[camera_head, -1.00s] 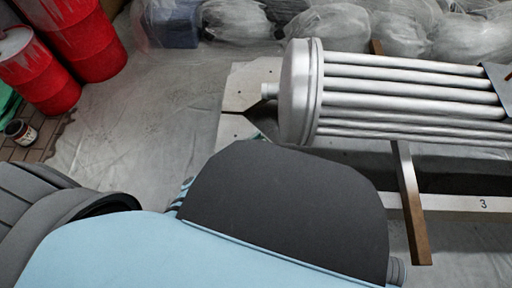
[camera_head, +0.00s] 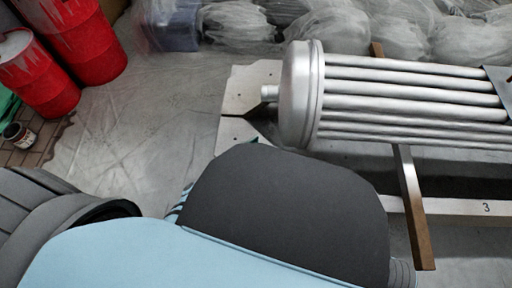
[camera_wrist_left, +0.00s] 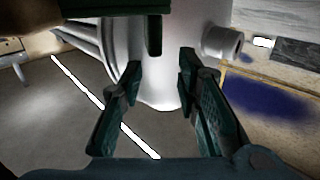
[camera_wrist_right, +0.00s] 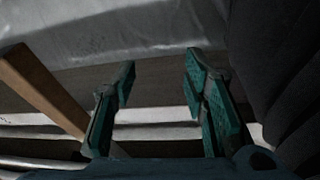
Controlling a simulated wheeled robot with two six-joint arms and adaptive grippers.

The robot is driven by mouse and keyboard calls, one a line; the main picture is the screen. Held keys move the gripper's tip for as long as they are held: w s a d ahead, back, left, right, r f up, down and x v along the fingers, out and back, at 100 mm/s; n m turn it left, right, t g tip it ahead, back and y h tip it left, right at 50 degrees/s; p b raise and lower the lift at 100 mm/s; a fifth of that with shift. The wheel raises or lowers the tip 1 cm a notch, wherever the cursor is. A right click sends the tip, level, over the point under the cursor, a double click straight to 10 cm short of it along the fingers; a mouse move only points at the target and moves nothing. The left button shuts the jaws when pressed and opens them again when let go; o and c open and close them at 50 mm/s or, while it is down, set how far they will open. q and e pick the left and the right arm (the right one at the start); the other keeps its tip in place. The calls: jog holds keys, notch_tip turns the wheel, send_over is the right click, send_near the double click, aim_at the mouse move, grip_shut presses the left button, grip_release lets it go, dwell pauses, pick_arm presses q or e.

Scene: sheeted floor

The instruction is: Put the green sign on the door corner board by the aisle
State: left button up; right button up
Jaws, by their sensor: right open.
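I cannot make out the green sign, the door corner board or the aisle in any view. My left gripper (camera_wrist_left: 160,62) is open, with nothing seen between its fingers. The rounded end of a silver tube bundle (camera_wrist_left: 157,85) lies beyond them. My right gripper (camera_wrist_right: 160,68) is open and empty, facing wood and pale bars.
The silver tube bundle (camera_head: 410,97) lies on a pale frame (camera_head: 236,108) with a brown wooden beam (camera_head: 413,210). Red drums (camera_head: 90,42) and a small can (camera_head: 19,135) stand at the left. Wrapped bundles (camera_head: 345,28) line the back. Sheeted floor (camera_head: 150,120) is clear between.

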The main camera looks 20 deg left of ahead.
pick_arm(q)
jog(key=shift+r, duration=0.2)
jog(key=p+v, duration=0.2)
jog(key=v, duration=1)
jog(key=shift+r+p, duration=0.25)
jog(key=shift+p, duration=0.05)
pick_arm(e)
notch_tip(320, 180, down, 6)
jog(key=shift+w+d+m, duration=0.15)
jog(key=shift+d+m, duration=0.15)
jog(key=shift+d, duration=0.05)
jog(key=shift+f, duration=0.1)
